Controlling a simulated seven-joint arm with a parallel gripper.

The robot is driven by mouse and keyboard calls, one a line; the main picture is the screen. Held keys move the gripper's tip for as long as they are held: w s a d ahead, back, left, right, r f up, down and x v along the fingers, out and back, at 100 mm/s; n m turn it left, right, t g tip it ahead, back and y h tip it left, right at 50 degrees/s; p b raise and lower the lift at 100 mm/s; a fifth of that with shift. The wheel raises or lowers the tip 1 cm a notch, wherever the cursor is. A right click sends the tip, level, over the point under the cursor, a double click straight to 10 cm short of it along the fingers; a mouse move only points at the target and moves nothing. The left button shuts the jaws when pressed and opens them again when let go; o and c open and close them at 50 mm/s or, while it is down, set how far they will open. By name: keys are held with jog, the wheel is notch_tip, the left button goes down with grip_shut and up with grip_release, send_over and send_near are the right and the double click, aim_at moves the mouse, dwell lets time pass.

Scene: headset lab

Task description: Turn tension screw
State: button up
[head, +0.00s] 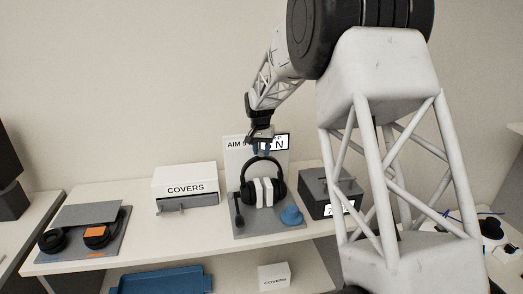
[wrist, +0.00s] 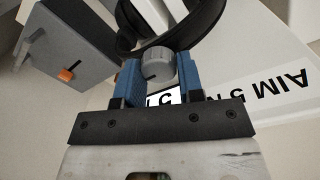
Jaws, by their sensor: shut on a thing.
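The headset (head: 250,172) stands upright on a grey base, its black headband arched over white blocks between the ear cups. The tension screw (wrist: 156,62) is a grey ribbed knob with a dark mark, at the top of the headband in the wrist view. My gripper (head: 261,149) is above the headband, pointing down. In the wrist view its two blue fingers are shut on the tension screw, one on each side. In the head view the screw is hidden by the fingers. A white board (head: 234,160) reading "AIM 5 N" stands behind the headset; its readout (wrist: 163,97) is partly covered.
A dark grey box (head: 318,200) with a small display stands close right of the headset. A blue cap-like piece (head: 291,216) is on the base. A white COVERS box (head: 185,183) and a tray with ear cups (head: 112,243) are left. Clear tabletop lies between them.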

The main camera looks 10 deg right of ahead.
aim_at(261, 150)
dwell(0.4)
jog(key=o, duration=0.9)
jog(key=shift+r, duration=0.1)
jog(key=shift+w+a+r, duration=0.1)
jog(key=shift+a+r, duration=0.05)
jog(key=shift+r, duration=3.65)
